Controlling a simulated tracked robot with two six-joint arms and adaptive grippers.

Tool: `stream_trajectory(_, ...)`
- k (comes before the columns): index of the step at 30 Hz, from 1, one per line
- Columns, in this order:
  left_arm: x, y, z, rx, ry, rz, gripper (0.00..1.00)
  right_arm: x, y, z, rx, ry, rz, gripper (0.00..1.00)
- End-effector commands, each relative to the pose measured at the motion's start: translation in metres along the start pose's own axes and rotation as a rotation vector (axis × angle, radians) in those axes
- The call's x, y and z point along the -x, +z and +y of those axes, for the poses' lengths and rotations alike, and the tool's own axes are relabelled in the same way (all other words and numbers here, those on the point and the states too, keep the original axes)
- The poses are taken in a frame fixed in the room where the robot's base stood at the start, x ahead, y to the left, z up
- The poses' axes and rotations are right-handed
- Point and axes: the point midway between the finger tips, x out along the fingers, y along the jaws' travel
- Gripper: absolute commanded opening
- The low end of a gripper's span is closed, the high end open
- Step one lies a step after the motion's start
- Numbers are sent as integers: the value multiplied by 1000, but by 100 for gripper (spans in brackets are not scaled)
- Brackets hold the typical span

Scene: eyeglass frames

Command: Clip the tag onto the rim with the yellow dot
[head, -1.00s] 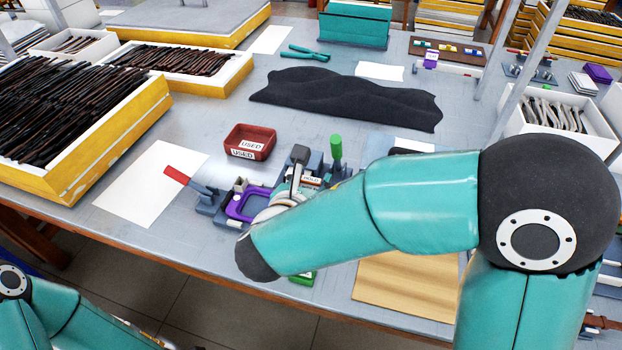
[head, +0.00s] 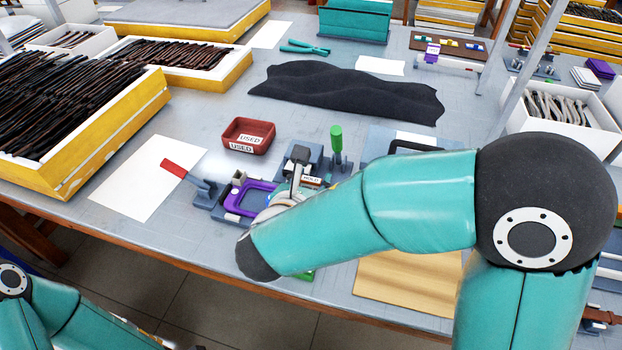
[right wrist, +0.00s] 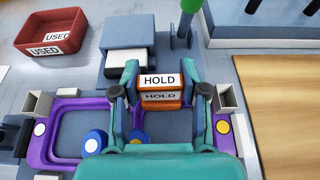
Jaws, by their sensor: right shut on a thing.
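The purple eyeglass frame (right wrist: 55,133) lies in a grey fixture near the table's front edge. One rim carries a white dot at its left end. The other rim carries a yellow dot (right wrist: 222,127) at its right end. My right gripper (right wrist: 160,97) is shut on the orange tag (right wrist: 160,80) with its white HOLD label, over the yellow-dot rim. I cannot tell whether the tag touches that rim. In the head view my forearm hides most of the frame; one purple rim (head: 232,203) and the tag's label (head: 311,181) show. My left gripper is out of view.
A red USED tray (head: 248,136) stands behind the fixture. A red-handled lever (head: 173,168) is left of it and a green-handled post (head: 336,140) right of it. A wooden board (head: 405,285) lies to the right, white paper (head: 137,180) to the left.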

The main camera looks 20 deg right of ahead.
Motion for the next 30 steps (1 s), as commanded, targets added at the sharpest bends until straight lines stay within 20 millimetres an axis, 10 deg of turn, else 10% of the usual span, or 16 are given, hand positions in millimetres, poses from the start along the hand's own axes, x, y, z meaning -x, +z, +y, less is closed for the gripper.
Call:
stream_trajectory(8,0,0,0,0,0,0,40,0,0,0,0,0,0,19)
stream_trajectory(9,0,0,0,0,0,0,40,0,0,0,0,0,0,50)
stream_trajectory(13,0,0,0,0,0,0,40,0,0,0,0,0,0,72)
stream_trajectory(30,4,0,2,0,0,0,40,11,1,0,0,2,0,73)
